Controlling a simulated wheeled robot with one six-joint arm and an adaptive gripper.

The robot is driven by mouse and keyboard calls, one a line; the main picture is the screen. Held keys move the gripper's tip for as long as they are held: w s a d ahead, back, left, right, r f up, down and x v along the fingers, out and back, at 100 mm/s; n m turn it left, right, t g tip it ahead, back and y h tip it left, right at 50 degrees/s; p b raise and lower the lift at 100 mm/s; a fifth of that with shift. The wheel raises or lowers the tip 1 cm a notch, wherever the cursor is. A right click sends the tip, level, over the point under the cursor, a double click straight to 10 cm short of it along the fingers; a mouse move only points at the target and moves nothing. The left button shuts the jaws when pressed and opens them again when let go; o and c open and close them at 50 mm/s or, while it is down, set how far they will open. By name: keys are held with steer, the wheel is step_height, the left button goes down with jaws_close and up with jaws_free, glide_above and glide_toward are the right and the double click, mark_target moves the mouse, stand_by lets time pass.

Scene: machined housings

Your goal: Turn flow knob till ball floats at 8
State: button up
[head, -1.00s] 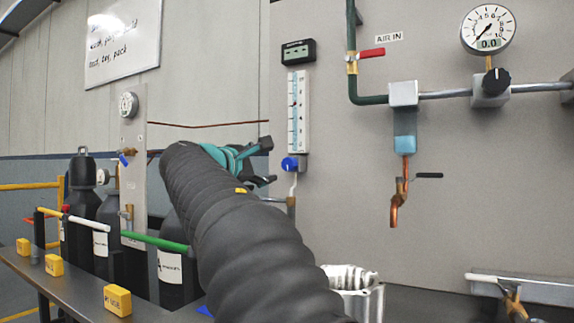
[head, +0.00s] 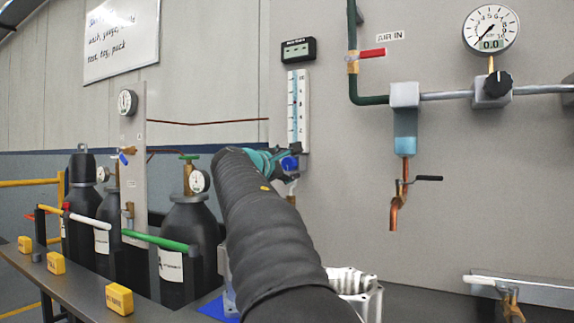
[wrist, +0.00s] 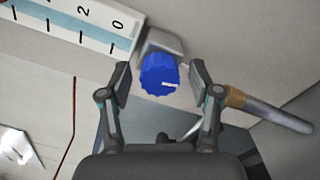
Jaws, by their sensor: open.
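The blue flow knob (wrist: 160,74) with a white pointer mark sits at the foot of the flow tube. In the wrist view my gripper (wrist: 159,78) is open, with one finger on each side of the knob and a gap on both sides. The knob (head: 289,163) shows partly behind my gripper in the head view. The flow tube's scale (head: 298,108) is white and blue with black marks, upright on the wall panel. In the wrist view only the low end of the scale (wrist: 75,22) shows, with 0 and 2. I cannot make out the ball.
A small dark digital display (head: 298,50) is above the tube. A green pipe with a red-handled valve (head: 372,53) and a round gauge (head: 490,29) are to the right. Black gas cylinders (head: 188,235) stand at left behind a rail. A metal housing (head: 357,285) sits below my arm.

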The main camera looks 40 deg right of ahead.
steer(key=c, duration=1.1)
steer(key=shift+c, duration=0.2)
steer(key=shift+m, duration=0.3)
steer(key=m+b, duration=0.2)
steer(key=m, duration=0.1)
steer(key=shift+f+b, duration=0.1)
steer(key=shift+b, duration=0.25)
steer(key=m+b, duration=0.2)
steer(key=m, duration=0.3)
steer(key=shift+m, duration=0.4)
steer(key=shift+b, duration=0.3)
